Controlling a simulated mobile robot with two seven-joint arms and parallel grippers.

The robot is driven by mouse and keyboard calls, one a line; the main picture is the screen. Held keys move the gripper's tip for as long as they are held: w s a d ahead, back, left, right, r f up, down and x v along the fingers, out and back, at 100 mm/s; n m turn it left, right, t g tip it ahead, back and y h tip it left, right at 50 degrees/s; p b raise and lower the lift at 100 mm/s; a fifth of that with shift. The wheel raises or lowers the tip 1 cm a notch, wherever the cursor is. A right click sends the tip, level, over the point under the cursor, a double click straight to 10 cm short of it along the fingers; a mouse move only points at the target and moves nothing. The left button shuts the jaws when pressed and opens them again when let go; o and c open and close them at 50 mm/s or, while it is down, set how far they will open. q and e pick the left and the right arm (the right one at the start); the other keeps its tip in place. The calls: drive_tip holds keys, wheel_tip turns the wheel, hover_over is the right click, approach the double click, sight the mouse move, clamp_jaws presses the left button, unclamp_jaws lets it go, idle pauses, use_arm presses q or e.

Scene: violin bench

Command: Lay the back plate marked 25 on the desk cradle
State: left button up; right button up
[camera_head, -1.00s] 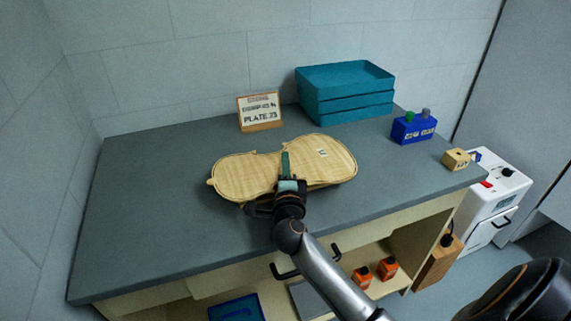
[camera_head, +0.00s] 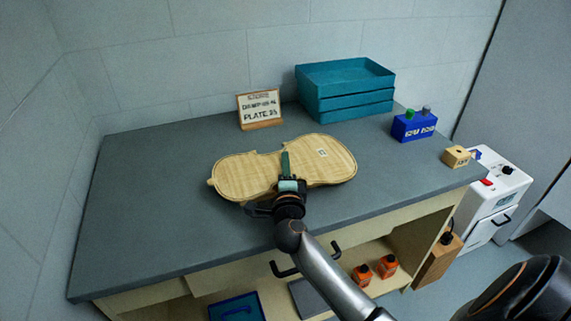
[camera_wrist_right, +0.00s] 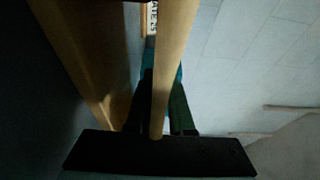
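The pale wooden back plate (camera_head: 240,176), violin-shaped, is over the middle of the grey desk, lying roughly flat. A small white label (camera_head: 322,153) is on its right part, too small to read. My right gripper (camera_head: 287,168) comes from the front and is shut on the plate's near edge at the waist. In the right wrist view the plate's edge (camera_wrist_right: 167,65) runs between the two dark fingers (camera_wrist_right: 162,112). The cradle cannot be made out; the plate may hide it. I cannot tell whether the plate touches anything below. My left gripper is not in view.
A sign (camera_head: 259,109) with "PLATE" and a number stands behind the plate. Stacked teal trays (camera_head: 345,92), a blue holder (camera_head: 414,126) and a small wooden block (camera_head: 457,157) stand to the right. The left side of the desk (camera_head: 140,200) is clear.

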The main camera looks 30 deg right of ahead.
drive_tip(key=o, duration=0.5)
drive_tip(key=shift+c, duration=0.2)
